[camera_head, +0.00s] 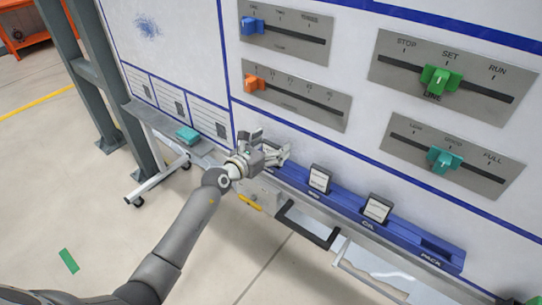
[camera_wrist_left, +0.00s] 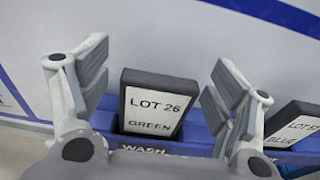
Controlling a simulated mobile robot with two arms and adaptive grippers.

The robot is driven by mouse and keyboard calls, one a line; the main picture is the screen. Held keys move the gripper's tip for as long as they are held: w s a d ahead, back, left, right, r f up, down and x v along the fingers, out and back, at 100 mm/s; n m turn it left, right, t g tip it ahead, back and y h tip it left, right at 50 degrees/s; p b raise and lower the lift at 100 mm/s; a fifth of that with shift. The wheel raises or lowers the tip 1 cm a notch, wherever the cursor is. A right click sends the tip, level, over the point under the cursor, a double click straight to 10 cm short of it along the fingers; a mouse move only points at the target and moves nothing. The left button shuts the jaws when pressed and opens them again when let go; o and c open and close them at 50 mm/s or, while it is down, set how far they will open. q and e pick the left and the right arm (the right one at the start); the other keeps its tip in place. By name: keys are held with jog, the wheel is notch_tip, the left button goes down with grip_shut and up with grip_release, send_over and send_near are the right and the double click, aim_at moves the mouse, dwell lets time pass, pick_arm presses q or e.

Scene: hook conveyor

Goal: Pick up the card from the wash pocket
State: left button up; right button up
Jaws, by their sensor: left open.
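In the left wrist view, a dark-framed card (camera_wrist_left: 155,103) with a white face reading LOT 26 GREEN stands upright in the wash pocket of the blue rack (camera_wrist_left: 185,148). My left gripper (camera_wrist_left: 158,66) is open, with one finger on each side of this card and gaps between. In the head view my left gripper (camera_head: 284,154) is at the left end of the blue rack (camera_head: 345,202) and hides the wash card. The right gripper is not in view.
A second card (camera_wrist_left: 294,127), reading BLUE, stands right of the wash card. The head view shows two cards (camera_head: 319,179) (camera_head: 377,207) and an empty PACK pocket (camera_head: 437,249). Slider panels (camera_head: 296,95) are on the board above. A teal block (camera_head: 187,134) lies left.

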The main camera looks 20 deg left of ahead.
pick_arm(q)
jog(key=c, duration=1.1)
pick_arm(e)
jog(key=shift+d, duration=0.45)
